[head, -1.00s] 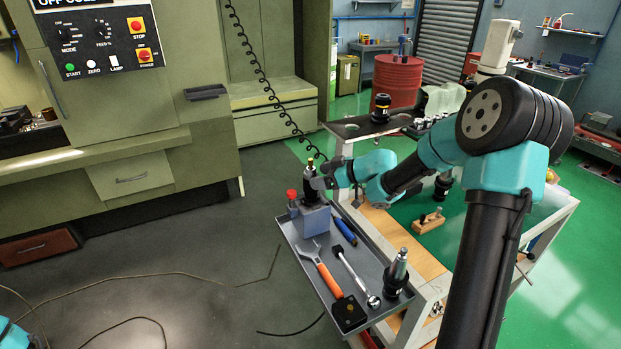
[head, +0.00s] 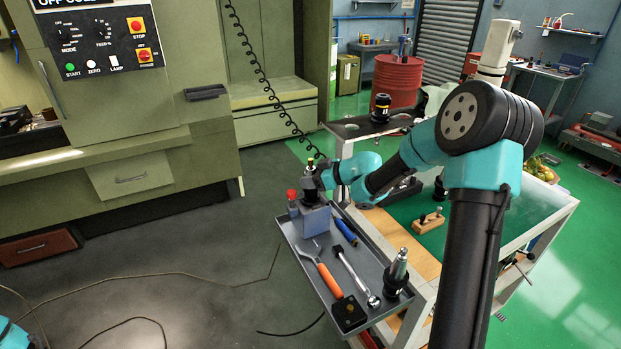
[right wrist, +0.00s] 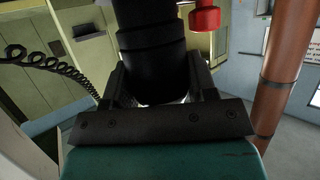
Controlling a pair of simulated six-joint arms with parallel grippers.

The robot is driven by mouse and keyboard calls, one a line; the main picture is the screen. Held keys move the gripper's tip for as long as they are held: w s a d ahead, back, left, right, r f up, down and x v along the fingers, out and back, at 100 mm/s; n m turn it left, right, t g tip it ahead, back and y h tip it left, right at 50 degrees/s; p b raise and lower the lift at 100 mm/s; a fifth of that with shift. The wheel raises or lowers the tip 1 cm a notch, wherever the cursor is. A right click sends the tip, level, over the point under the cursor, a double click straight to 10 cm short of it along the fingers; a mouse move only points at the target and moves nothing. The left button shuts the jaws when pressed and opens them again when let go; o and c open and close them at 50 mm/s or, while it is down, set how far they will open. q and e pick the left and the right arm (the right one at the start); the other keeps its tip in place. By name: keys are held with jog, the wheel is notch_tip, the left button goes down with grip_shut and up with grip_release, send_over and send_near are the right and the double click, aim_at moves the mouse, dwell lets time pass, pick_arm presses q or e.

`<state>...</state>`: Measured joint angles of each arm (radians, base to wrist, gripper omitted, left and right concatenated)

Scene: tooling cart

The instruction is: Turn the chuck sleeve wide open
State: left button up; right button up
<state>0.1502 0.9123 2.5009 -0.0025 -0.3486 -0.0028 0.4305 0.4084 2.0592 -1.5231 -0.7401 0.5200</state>
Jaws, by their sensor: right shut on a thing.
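The dark chuck sleeve stands upright in a grey block (head: 315,219) on the cart's side tray, with a small brass-coloured tip (head: 310,161) on top. My right gripper (head: 312,181) comes in level from the right and is shut on the sleeve. In the right wrist view the black, stepped chuck sleeve (right wrist: 152,55) fills the space between the two fingers (right wrist: 157,92). How far the sleeve is turned cannot be told. My left gripper is not in view.
A red knob (head: 291,194) stands beside the block. The tray (head: 292,236) holds an orange-handled wrench (head: 327,279), a ratchet (head: 355,274) and another tool holder (head: 397,272). A wooden piece (head: 428,220) sits on the cart's green top. A coiled cord (head: 268,88) hangs behind.

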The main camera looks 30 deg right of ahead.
jog(key=shift+c, duration=1.4)
jog(key=shift+n+g+y, duration=0.3)
jog(key=shift+n+g, duration=0.1)
jog(key=shift+n+g+y, duration=0.9)
jog(key=shift+n+g, duration=0.2)
jog(key=shift+n, duration=0.1)
jog(key=shift+n+g+y, duration=0.8)
jog(key=shift+n+g, duration=0.6)
jog(key=o, duration=0.9)
jog(key=shift+o, duration=0.2)
